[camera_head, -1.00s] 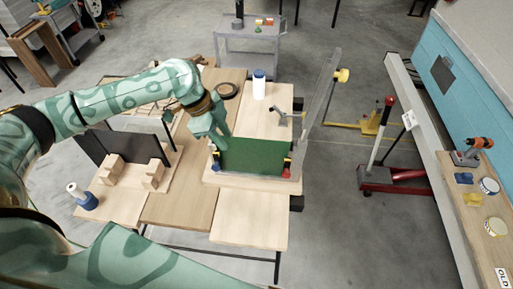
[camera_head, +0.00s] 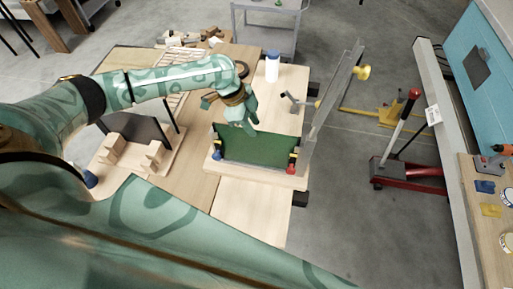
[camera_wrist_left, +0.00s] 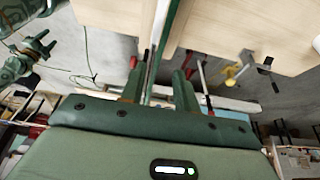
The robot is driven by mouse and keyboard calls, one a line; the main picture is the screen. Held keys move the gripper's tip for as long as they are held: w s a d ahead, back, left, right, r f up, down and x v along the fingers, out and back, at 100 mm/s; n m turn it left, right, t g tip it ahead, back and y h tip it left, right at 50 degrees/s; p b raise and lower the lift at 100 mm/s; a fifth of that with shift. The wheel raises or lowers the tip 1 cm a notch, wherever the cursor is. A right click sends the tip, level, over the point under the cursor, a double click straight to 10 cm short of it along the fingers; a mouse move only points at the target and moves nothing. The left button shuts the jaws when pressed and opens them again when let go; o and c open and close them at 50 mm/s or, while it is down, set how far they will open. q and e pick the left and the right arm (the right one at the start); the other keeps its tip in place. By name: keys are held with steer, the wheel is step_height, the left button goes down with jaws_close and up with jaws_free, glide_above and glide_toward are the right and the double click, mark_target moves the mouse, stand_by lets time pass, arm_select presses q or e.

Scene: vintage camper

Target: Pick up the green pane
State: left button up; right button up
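The green pane (camera_head: 262,151) stands in a wooden base (camera_head: 225,171) on the bench, held between small posts with blue and red-yellow clamps at its sides. My left gripper (camera_head: 247,128) is over the pane's upper edge, left of its middle. In the left wrist view the fingers of my left gripper (camera_wrist_left: 160,88) are apart, and the pane (camera_wrist_left: 172,28) shows as a thin green edge running toward the gap between them. I cannot tell whether they touch it. A patterned teal arm end (camera_wrist_left: 35,48), apparently my right gripper, shows small at the upper left; its state is unclear.
A white bottle (camera_head: 272,69) stands behind the pane. A tall grey panel (camera_head: 333,100) with a yellow knob rises to its right. A dark panel (camera_head: 137,129) and wooden blocks (camera_head: 148,158) are on the left. Bare bench lies in front of the base.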

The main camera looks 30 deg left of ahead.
arm_select(q)
glide_above(256, 148)
step_height(256, 148, down, 4)
steer(key=shift+w+d+f, duration=0.25)
steer(key=shift+d+f, duration=0.05)
steer(key=shift+f, duration=0.2)
jaws_close()
steer(key=shift+r, duration=0.1)
stand_by(0.9)
